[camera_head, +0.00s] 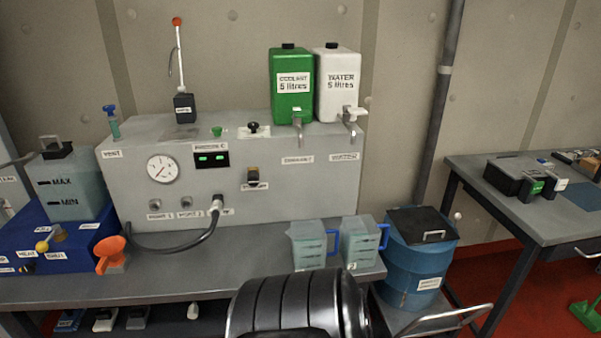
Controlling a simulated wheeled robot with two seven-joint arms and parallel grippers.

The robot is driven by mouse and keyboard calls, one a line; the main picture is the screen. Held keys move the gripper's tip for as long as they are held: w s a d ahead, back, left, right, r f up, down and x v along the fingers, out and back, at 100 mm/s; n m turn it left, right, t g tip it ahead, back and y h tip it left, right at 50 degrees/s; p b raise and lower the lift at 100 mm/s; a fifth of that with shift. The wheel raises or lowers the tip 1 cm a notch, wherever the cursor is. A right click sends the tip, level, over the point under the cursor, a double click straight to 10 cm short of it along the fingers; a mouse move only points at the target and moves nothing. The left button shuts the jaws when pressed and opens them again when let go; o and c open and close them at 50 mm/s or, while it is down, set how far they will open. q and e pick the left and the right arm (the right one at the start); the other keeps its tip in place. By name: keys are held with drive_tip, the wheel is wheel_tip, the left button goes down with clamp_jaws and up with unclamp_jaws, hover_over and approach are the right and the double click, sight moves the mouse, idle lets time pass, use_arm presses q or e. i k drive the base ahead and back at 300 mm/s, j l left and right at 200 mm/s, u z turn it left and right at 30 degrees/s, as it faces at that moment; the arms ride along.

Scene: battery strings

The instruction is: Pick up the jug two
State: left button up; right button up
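Two clear teal-tinted jugs with blue handles stand upright side by side at the right front of the grey bench. The right one, jug two (361,246), has a small mark low on its front that looks like a 2. Its handle points right. The left jug (308,249) stands just beside it, its handle pointing toward jug two. Neither gripper shows. A black ribbed part at the bottom centre looks like one of my arm links, in front of the bench edge and below the jugs.
A grey panel box (260,190) with a gauge stands behind the jugs, under green coolant (291,103) and white water (338,62) containers with taps. A blue bin (416,265) stands close to jug two's right.

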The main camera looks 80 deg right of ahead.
sight(359, 238)
drive_tip(key=z, duration=3)
